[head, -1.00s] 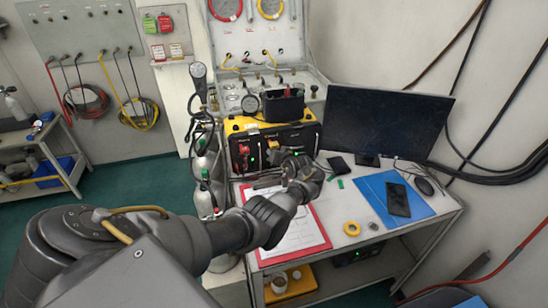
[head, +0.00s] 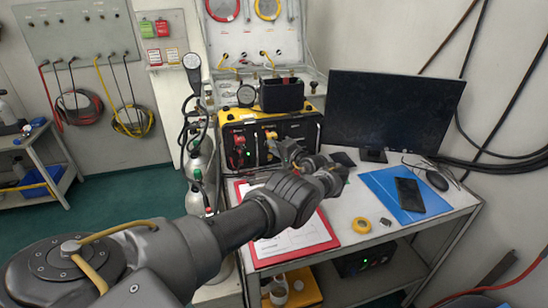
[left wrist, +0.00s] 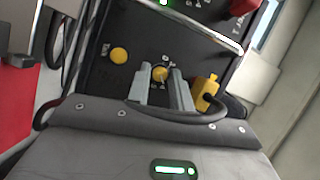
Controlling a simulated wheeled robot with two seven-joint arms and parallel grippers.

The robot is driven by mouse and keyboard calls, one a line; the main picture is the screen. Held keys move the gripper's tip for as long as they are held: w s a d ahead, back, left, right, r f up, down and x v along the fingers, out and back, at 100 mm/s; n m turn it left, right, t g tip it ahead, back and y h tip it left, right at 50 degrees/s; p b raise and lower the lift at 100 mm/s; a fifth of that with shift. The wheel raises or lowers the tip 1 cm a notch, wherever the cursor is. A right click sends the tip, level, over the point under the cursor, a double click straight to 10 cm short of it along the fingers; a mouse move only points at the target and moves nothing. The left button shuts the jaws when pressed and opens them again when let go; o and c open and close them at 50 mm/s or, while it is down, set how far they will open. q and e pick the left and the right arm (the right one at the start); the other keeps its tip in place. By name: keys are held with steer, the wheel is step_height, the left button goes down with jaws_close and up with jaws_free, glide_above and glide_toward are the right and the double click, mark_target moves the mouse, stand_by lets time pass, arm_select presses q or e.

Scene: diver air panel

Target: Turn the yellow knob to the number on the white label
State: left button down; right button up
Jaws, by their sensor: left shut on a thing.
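The air panel is a black-fronted case with a yellow frame (head: 312,112), standing at the back of the desk. In the left wrist view the small yellow knob (left wrist: 160,73) sits on the black front with white marks around it. My left gripper (head: 284,152) reaches the panel front from the left arm. In the left wrist view its two grey fingers (left wrist: 162,80) are shut on the yellow knob, one on each side. The fingers hide part of the knob and its scale. I cannot make out the white label or its number. My right gripper is not in view.
A yellow round button (left wrist: 119,55) and a yellow plug with a black cable (left wrist: 206,92) flank the knob. A red clipboard (head: 326,237), a yellow tape roll (head: 361,225), a blue mat (head: 381,186) and a monitor (head: 392,112) are on the desk. Gas bottles stand left of it.

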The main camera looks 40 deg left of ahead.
arm_select(q)
steer(key=shift+f+m+y+b, duration=0.25)
steer(key=shift+m+y+b, duration=0.2)
steer(key=shift+b, duration=0.3)
steer(key=shift+m, duration=0.25)
steer(key=shift+r, duration=0.1)
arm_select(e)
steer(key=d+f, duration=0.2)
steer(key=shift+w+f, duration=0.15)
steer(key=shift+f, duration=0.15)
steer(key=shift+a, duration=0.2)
arm_select(q)
steer(key=c, duration=1.5)
jaws_free()
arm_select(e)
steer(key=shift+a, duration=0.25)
